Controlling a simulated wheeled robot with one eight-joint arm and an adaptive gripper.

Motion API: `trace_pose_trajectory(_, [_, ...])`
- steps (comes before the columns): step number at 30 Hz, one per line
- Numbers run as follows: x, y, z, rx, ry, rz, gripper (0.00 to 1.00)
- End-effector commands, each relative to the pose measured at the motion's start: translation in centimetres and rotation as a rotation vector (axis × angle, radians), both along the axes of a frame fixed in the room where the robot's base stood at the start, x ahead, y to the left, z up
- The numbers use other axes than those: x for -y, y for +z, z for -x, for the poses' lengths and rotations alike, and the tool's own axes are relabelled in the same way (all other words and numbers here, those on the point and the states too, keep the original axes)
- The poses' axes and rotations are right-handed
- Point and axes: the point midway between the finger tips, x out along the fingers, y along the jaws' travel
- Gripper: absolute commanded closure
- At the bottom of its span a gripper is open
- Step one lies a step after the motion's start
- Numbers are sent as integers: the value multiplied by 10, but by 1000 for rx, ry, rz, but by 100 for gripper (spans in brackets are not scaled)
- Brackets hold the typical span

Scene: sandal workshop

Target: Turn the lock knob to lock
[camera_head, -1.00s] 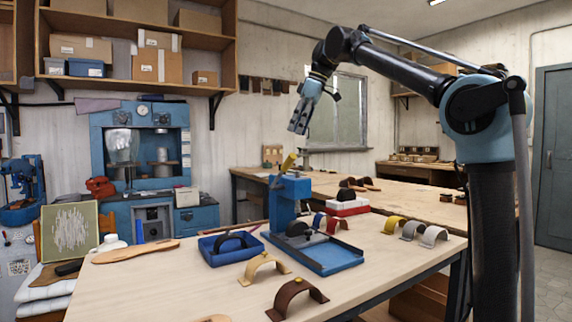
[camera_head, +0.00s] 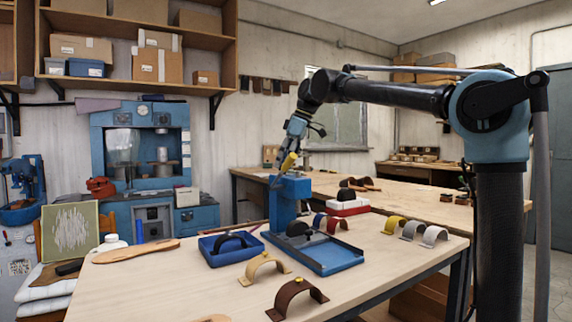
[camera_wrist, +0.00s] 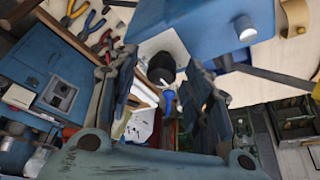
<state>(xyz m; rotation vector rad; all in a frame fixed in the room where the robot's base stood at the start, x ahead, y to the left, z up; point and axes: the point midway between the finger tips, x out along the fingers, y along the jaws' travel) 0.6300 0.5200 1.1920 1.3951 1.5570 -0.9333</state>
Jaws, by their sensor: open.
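A blue press (camera_head: 283,205) stands upright on the near bench, with a yellow handle (camera_head: 290,160) at its top. In the wrist view the blue press body (camera_wrist: 200,25) fills the upper right and carries a small round silvery knob (camera_wrist: 245,28). I cannot tell for sure that this is the lock knob. My gripper (camera_head: 280,178) points down beside the top of the press, overlapping the handle in the head view. In the wrist view my gripper (camera_wrist: 160,65) is open with nothing held between its fingers. The knob lies outside them, up and right.
A blue tray (camera_head: 335,258) joins the press base. Another blue tray (camera_head: 226,252) sits to its left. Several sandal straps, including a brown one (camera_head: 297,297), stand on the near bench (camera_head: 190,290). A large blue machine (camera_head: 100,140) stands behind at left.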

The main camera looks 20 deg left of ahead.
Motion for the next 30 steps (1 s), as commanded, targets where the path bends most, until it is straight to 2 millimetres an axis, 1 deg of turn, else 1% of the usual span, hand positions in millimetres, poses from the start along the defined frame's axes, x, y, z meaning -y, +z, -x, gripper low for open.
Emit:
trace_pose_trajectory(6, [0, 0, 0, 0, 0, 0, 55])
trace_pose_trajectory(7, [0, 0, 0, 0, 0, 0, 59])
trace_pose_trajectory(8, [0, 0, 0, 0, 0, 0, 66])
trace_pose_trajectory(9, [0, 0, 0, 0, 1, 0, 75])
trace_pose_trajectory(11, [-1, 0, 0, 0, 1, 0, 89])
trace_pose_trajectory(12, [-1, 0, 0, 0, 1, 0, 98])
trace_pose_trajectory(22, [-2, 0, 0, 2, -16, -1, 98])
trace_pose_trajectory(26, [-3, 0, 1, 2, -62, -3, 98])
trace_pose_trajectory(30, [-3, 0, 1, 3, -144, -3, 98])
